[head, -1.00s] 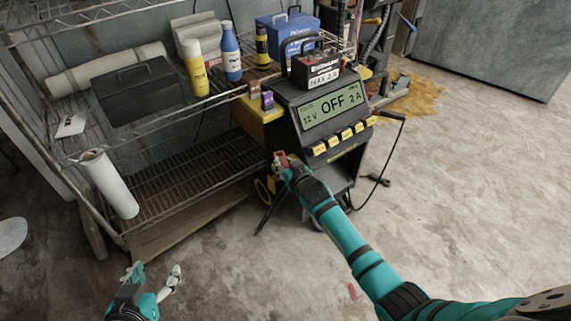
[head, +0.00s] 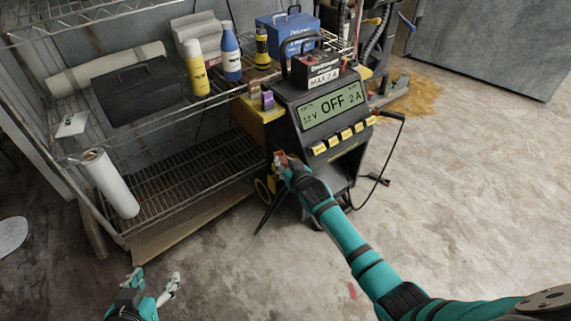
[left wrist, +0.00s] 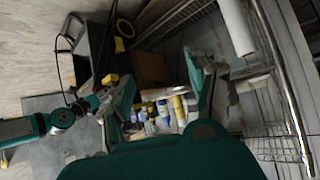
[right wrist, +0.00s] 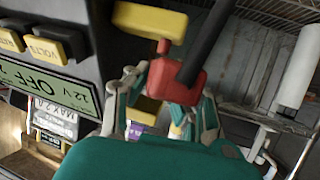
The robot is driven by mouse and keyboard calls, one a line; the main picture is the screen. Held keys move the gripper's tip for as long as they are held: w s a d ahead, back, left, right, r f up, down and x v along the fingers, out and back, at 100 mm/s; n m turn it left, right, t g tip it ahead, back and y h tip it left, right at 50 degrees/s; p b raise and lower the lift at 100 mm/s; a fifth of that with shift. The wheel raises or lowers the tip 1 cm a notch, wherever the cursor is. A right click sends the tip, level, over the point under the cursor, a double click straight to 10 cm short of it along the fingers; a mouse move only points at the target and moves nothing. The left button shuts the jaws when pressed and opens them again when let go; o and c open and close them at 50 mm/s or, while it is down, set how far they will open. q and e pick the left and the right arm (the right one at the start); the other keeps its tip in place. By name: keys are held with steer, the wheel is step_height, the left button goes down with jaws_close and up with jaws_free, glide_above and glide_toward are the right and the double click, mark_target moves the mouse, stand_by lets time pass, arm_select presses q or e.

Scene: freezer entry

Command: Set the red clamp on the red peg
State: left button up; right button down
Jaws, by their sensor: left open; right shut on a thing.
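My right gripper (head: 284,168) is shut on the red clamp (right wrist: 178,82), at the left side of the battery charger (head: 325,110). The clamp also shows in the head view (head: 281,158), small and partly covered by the gripper. In the right wrist view a thick black cable (right wrist: 208,40) runs from the clamp. A small red piece (right wrist: 163,47) lies between the clamp and a yellow block (right wrist: 150,20); I cannot tell whether it is the red peg or part of the clamp. My left gripper (head: 156,279) is open and empty, low over the floor.
A wire shelf (head: 185,170) stands left of the charger, with bottles, a dark toolbox (head: 140,92) and a white roll (head: 109,182). A black cable loops at the charger's right, and a dark clamp (head: 384,182) lies near it.

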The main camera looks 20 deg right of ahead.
arm_select(q)
steer(key=shift+s+f, duration=0.1)
steer(key=shift+s+a+f+g, duration=0.25)
steer(key=shift+s+f+g, duration=0.4)
steer(key=shift+s, duration=0.2)
steer(key=shift+w, duration=0.1)
arm_select(e)
steer(key=shift+f, duration=0.15)
arm_select(q)
steer(key=shift+w+d+r+t, duration=0.1)
steer(key=shift+w+r+t, duration=0.35)
steer(key=shift+w+r, duration=0.15)
steer(key=shift+w+d+r+t, duration=0.3)
steer(key=shift+w+d+t, duration=0.05)
steer(key=shift+w+t, duration=0.15)
arm_select(e)
steer(key=shift+f, duration=0.35)
arm_select(q)
steer(key=shift+w+d+r, duration=0.1)
steer(key=shift+w+r, duration=0.1)
steer(key=shift+r, duration=0.1)
arm_select(e)
steer(key=shift+f, duration=0.15)
arm_select(q)
steer(key=shift+w+r+t, duration=0.2)
steer(key=shift+w+t, duration=0.05)
steer(key=shift+t, duration=0.05)
arm_select(e)
steer(key=shift+f, duration=0.1)
